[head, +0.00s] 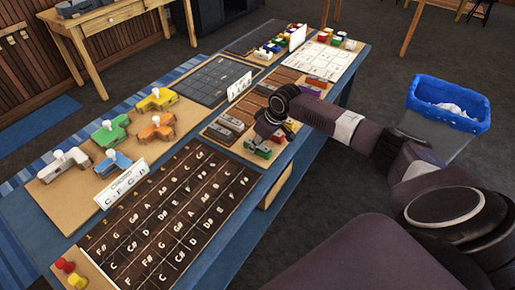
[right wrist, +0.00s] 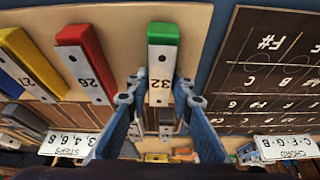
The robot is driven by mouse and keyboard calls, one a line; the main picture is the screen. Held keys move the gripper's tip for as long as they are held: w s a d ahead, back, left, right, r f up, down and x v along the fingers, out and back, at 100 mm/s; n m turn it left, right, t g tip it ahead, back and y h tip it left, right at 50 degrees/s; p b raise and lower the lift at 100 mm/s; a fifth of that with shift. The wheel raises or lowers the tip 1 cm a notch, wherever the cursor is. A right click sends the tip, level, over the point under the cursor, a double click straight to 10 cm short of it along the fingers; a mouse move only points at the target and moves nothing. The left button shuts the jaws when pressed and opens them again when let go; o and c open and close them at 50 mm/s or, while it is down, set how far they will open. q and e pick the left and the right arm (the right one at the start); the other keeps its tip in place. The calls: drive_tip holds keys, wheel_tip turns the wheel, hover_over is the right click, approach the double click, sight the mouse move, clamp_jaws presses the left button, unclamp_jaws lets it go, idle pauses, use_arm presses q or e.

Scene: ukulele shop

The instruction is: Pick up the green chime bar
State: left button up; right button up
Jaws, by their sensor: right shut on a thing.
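The green chime bar (right wrist: 163,34), with a silver plate marked 32, lies between the blue fingers of my right gripper (right wrist: 160,88) in the right wrist view. The fingers are shut on its plate end. In the head view the right gripper (head: 266,136) reaches down at the table's right edge, and the green bar (head: 262,153) shows partly under it. I cannot tell whether the bar is clear of the board. My left gripper is not in view.
Red (right wrist: 84,60) and yellow (right wrist: 30,62) bars lie beside the green one. A dark lettered chord board (head: 160,215) takes up the near table. Colored clamp-like pieces (head: 110,131) stand at the left. A blue-lined bin (head: 448,105) stands on the floor at right.

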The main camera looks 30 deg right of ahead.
clamp_jaws()
drive_tip(key=shift+r, duration=0.15)
